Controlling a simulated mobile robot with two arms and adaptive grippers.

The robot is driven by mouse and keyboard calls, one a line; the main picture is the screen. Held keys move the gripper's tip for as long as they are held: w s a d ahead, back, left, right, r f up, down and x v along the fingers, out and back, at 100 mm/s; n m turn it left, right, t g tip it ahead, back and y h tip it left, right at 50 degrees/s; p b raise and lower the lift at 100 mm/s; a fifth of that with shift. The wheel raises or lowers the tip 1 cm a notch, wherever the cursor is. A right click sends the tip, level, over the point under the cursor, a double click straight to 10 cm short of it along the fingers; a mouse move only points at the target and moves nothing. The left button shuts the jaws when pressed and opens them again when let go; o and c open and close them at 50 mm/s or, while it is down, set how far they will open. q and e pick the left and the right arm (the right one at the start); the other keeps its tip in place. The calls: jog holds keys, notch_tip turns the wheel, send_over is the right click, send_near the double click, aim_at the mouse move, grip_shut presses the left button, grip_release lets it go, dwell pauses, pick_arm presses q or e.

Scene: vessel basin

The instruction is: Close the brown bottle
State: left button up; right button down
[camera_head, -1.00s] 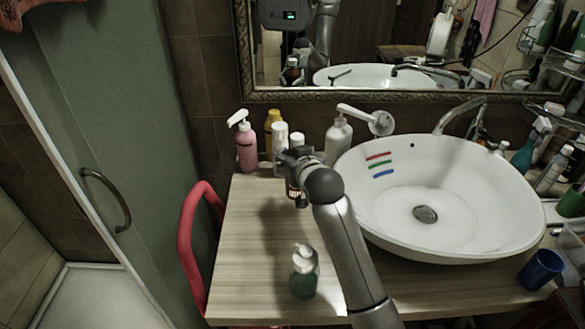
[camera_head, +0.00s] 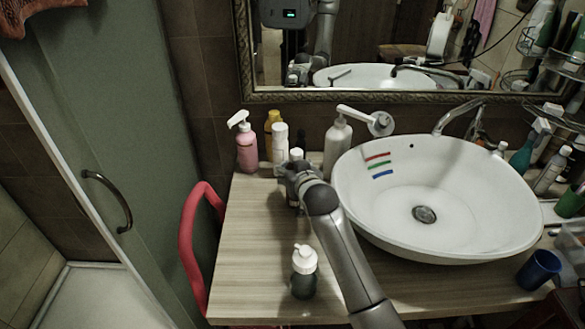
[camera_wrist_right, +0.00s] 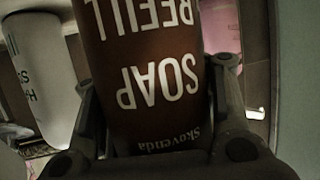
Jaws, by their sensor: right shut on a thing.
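The brown bottle (camera_wrist_right: 155,75) fills the middle of the right wrist view, its white "SOAP REFILL" lettering upside down there. My right gripper (camera_wrist_right: 158,130) has a finger on each side of it and is shut on it. In the head view my right gripper (camera_head: 290,178) is low over the left part of the counter, in front of the row of bottles, and hides most of the brown bottle. My left gripper is not in view.
Behind my gripper stand a pink pump bottle (camera_head: 247,150), a white bottle (camera_head: 280,145) and a grey pump bottle (camera_head: 337,145). A dark green pump bottle (camera_head: 304,275) stands near the front edge. The white basin (camera_head: 470,215) is to the right. The counter (camera_head: 250,255) is clear at front left.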

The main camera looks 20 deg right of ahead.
jog(key=shift+f, duration=0.1)
jog(key=c, duration=0.6)
grip_release()
jog(key=shift+r, duration=0.2)
jog(key=v, duration=1.2)
